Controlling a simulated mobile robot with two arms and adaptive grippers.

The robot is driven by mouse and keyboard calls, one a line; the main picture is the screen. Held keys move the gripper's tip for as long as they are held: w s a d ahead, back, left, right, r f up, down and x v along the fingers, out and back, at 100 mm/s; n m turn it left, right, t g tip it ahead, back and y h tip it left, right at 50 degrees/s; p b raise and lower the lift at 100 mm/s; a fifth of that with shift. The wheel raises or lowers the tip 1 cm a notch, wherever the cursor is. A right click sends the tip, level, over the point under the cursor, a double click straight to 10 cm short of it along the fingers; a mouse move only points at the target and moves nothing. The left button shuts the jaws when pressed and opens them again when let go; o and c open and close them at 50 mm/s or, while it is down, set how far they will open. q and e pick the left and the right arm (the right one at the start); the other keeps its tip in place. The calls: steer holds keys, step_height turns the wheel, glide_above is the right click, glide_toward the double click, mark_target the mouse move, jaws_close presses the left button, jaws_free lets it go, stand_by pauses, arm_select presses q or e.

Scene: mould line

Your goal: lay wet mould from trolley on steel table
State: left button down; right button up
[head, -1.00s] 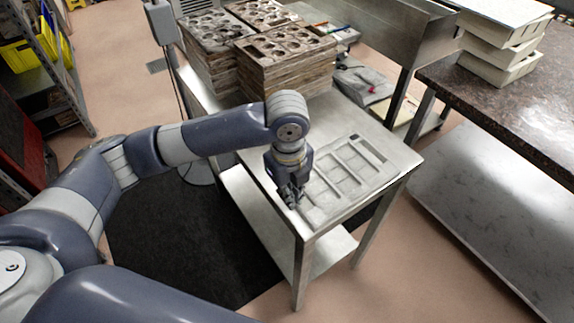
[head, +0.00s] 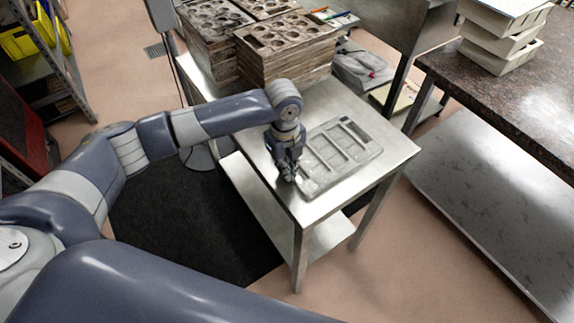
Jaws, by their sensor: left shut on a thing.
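The mould (head: 342,156) is a flat grey tray with several rectangular recesses. It is over the front part of the steel table (head: 393,148), roughly level. I cannot tell whether its whole underside touches the top. My left gripper (head: 288,174) points down at the mould's left edge and is shut on it. The fingertips are small and partly merge with the mould's rim. My right gripper is not in view. No trolley can be made out for certain.
Stacks of brown moulds with round hollows (head: 285,48) fill the table's back. Grey bundled stuff (head: 362,66) lies behind the table's right side. A dark stone-topped bench (head: 510,95) with stacked cream trays (head: 500,42) stands right. A shelf rack (head: 45,75) stands left.

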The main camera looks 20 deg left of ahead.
arm_select(q)
steer(key=c, duration=2.2)
jaws_free()
steer(key=shift+f, duration=0.15)
steer(key=o, duration=0.4)
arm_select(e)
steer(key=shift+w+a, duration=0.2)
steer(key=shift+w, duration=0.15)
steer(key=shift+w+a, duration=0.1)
arm_select(q)
steer(key=shift+s+a+r+b, duration=0.1)
steer(key=shift+r+b, duration=0.6)
steer(key=shift+r, duration=2.4)
steer(key=shift+s+r+b, duration=0.1)
steer(key=shift+r+b, duration=0.6)
steer(key=shift+r, duration=2.4)
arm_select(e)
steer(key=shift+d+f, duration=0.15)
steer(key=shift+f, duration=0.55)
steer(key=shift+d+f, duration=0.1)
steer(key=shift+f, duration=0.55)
